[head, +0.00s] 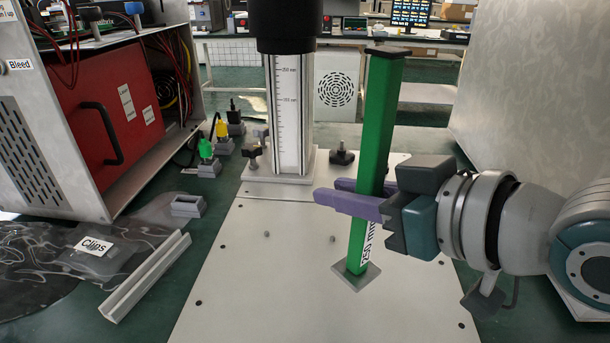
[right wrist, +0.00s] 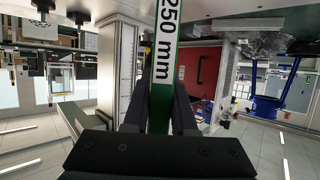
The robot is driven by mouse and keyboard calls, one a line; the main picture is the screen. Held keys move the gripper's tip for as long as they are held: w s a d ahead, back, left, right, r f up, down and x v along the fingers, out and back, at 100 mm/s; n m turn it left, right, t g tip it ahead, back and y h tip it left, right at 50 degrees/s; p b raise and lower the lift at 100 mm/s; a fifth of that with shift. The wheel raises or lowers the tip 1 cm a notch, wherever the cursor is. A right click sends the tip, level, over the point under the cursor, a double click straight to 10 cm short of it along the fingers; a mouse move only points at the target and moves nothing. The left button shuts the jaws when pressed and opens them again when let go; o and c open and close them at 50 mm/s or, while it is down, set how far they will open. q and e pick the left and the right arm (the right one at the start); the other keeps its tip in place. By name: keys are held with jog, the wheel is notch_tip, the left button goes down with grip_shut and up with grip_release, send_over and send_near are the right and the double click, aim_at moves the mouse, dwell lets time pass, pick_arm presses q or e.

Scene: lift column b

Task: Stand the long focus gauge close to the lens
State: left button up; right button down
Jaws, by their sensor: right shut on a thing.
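The long focus gauge is a green bar (head: 378,130) with a dark cap, a white "250 mm" label and a square grey foot (head: 356,275). My right gripper (head: 327,190) is shut on its lower middle, with purple fingers on both sides. The gauge looks upright, its foot over the pale base plate (head: 250,270); I cannot tell whether it touches. The right wrist view shows the green bar (right wrist: 160,108) between the fingers. The lens appears to be the black cylinder (head: 285,25) on the scaled column (head: 289,110), behind and left of the gauge. My left gripper is not in view.
A black knob (head: 342,156) stands beside the column foot. An open cabinet with a red unit (head: 108,115) is at left, a grey cabinet (head: 530,90) at right. A clips bag (head: 95,246) and a pale rail (head: 145,277) lie left. The plate's front is clear.

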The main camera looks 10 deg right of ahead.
jog(key=shift+f+b, duration=0.6)
jog(key=shift+f, duration=1.05)
jog(key=shift+f, duration=0.2)
jog(key=c, duration=0.7)
grip_release()
jog(key=p+v, duration=0.3)
jog(key=v, duration=0.9)
jog(key=shift+r, duration=0.1)
